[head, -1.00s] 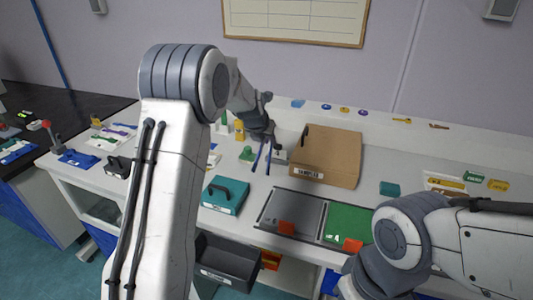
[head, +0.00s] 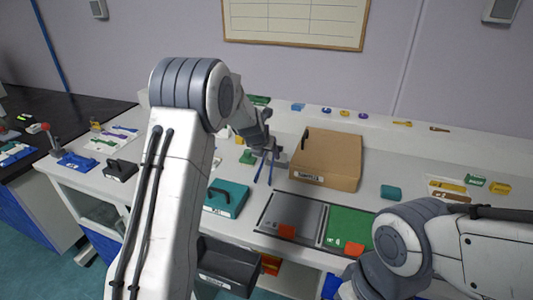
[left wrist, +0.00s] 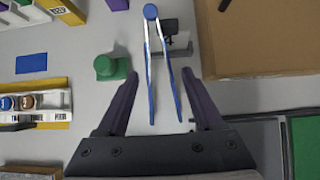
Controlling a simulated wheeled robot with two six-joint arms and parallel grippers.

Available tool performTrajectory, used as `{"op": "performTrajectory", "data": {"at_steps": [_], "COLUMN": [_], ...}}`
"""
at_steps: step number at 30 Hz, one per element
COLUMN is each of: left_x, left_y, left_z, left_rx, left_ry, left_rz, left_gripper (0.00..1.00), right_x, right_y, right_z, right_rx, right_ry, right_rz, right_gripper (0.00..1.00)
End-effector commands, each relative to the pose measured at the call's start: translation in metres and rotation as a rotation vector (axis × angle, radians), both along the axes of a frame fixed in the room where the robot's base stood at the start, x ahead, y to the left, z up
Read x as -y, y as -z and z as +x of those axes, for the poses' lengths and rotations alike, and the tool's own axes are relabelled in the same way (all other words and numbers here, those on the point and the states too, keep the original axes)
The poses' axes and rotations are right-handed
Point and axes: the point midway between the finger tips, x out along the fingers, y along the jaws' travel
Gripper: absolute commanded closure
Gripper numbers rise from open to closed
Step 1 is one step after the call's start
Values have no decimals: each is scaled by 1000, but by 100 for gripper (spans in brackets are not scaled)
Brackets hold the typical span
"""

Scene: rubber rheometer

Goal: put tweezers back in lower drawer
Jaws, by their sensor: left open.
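The blue-and-silver tweezers (left wrist: 150,70) show in the left wrist view, with a round blue end at the top and two legs spread towards my palm. My left gripper (left wrist: 160,76) is open, with a finger on either side of the legs and gaps between. In the head view my left gripper (head: 265,180) is over the bench, left of the cardboard box; I cannot tell whether the tweezers touch the bench. A dark grey drawer (head: 228,266) stands open below the bench front, partly hidden by my left arm. My right gripper is out of view.
The cardboard box (head: 325,158) is right of the left gripper. A green knobbed piece (left wrist: 112,67) lies left of the tweezers, and a small grey block (left wrist: 172,40) lies beyond them. A teal case (head: 225,198) and a grey tray (head: 293,215) lie near the front edge.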

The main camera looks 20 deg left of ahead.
Motion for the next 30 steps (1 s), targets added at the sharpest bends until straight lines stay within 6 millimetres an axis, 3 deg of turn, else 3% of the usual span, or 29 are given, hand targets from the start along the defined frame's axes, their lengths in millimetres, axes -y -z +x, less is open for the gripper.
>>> {"op": "performTrajectory", "data": {"at_steps": [7,21,30], "left_x": [0,-1,-1], "left_y": [-17,-89,-99], "left_z": [-8,-64,-73], "left_rx": [3,2,0], "left_ry": [-2,-1,-1], "left_rz": [-1,1,-1], "left_gripper": [31,31,31], "right_x": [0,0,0], "right_y": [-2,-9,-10], "right_z": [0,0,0], "right_rx": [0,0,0], "right_ry": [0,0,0], "right_rz": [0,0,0], "right_gripper": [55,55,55]}}
